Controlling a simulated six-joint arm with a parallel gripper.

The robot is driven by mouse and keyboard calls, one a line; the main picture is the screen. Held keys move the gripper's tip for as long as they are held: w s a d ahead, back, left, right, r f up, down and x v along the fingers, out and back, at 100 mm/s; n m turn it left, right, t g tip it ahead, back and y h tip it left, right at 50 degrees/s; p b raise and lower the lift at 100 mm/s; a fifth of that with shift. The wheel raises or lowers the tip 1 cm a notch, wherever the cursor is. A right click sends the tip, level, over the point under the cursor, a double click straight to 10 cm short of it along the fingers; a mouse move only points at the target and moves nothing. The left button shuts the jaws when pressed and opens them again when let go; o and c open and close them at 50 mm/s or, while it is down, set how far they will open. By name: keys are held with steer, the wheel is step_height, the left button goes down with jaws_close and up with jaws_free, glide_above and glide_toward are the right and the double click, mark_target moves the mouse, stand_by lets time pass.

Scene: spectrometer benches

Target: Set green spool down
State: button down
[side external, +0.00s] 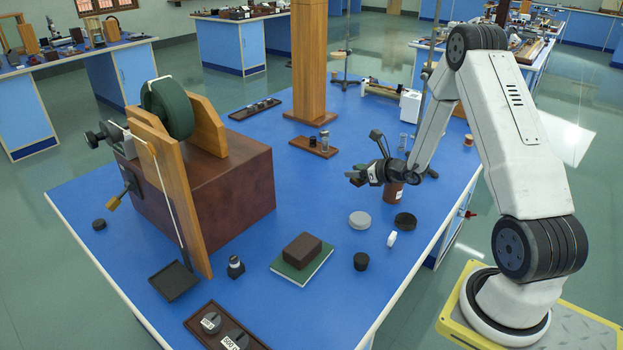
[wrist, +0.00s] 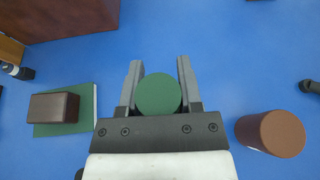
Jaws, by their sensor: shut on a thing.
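The green spool (wrist: 158,94) sits between the two fingers of my gripper (wrist: 160,85) in the wrist view, its round green end facing the camera. My gripper (side external: 360,177) is shut on it. In the side view my gripper is low over the blue bench, beside a brown cylinder (side external: 393,194). The spool is too small or hidden to make out there, and its clearance from the bench cannot be told. The brown cylinder (wrist: 270,133) also stands right of my gripper in the wrist view.
A dark brown block (side external: 302,250) lies on a green book (side external: 317,268). A large wooden box (side external: 225,190) carries a big dark green wheel (side external: 168,108). Grey (side external: 360,220) and black (side external: 405,221) discs lie nearby. Blue bench top is clear ahead of the fingers.

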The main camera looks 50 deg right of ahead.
steer(key=s+d+m+h, duration=0.1)
steer(key=d+m+h, duration=0.1)
steer(key=d, duration=0.2)
glide_above(342, 186)
steer(key=shift+s+a+f, duration=0.1)
steer(key=shift+f, duration=2.3)
steer(key=shift+s+a+f, duration=0.1)
steer(key=shift+f, duration=2.25)
steer(key=shift+w+d+f, duration=0.15)
steer(key=shift+f, duration=1.6)
steer(key=shift+f, duration=0.15)
steer(key=shift+c, duration=1.4)
jaws_free()
